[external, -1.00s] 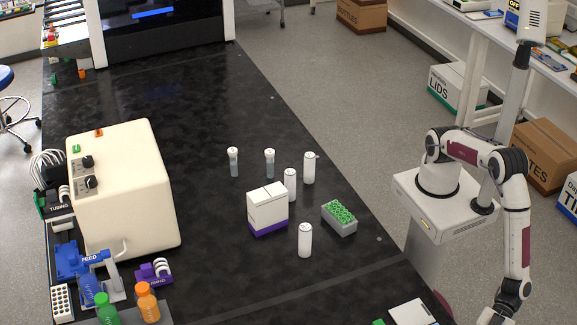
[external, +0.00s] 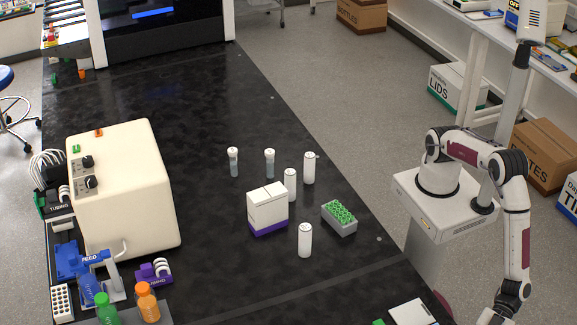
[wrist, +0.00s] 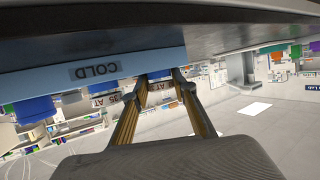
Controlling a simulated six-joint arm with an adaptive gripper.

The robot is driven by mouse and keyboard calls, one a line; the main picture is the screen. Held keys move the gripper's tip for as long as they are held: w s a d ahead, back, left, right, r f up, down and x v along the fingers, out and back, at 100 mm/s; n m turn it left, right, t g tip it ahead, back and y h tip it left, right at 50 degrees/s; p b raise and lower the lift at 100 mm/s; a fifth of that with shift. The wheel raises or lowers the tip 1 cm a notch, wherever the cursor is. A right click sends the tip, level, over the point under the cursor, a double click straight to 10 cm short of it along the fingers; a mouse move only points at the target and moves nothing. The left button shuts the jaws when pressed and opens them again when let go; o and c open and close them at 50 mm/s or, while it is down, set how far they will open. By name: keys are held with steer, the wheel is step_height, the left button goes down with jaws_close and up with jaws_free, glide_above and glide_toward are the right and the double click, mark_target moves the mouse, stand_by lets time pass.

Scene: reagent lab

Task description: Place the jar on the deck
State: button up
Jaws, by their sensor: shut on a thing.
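In the wrist view my gripper (wrist: 161,76) reaches toward a pale blue panel (wrist: 40,88) marked COLD. Its two fingers lean in with a gap between them. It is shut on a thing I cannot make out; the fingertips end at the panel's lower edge. In the external view my arm bends down at the right and its end is cut off by the bottom edge. I cannot tell any one thing as the jar. White cylinders (external: 305,240) and capped tubes (external: 233,160) stand upright on the black bench top (external: 190,95); I cannot tell whether this is the deck.
A white and purple box (external: 267,209) and a grey rack with green tops (external: 340,217) stand among the cylinders. A large cream machine (external: 125,190) is at left, with green (external: 105,309) and orange (external: 147,303) bottles in front. The bench's far middle is clear.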

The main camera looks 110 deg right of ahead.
steer(key=shift+d+f, duration=0.2)
steer(key=shift+f, duration=0.35)
steer(key=shift+d+f, duration=0.15)
steer(key=shift+f, duration=0.4)
steer(key=o, duration=1.2)
steer(key=shift+o, duration=0.2)
steer(key=shift+s+a, duration=0.1)
steer(key=shift+s, duration=0.05)
steer(key=r, duration=0.9)
steer(key=shift+a+r, duration=0.2)
steer(key=shift+r, duration=0.1)
steer(key=shift+s+a+f+n+g+y, duration=0.4)
steer(key=shift+s+a+n+y, duration=0.1)
steer(key=shift+s, duration=0.15)
steer(key=shift+d, duration=0.15)
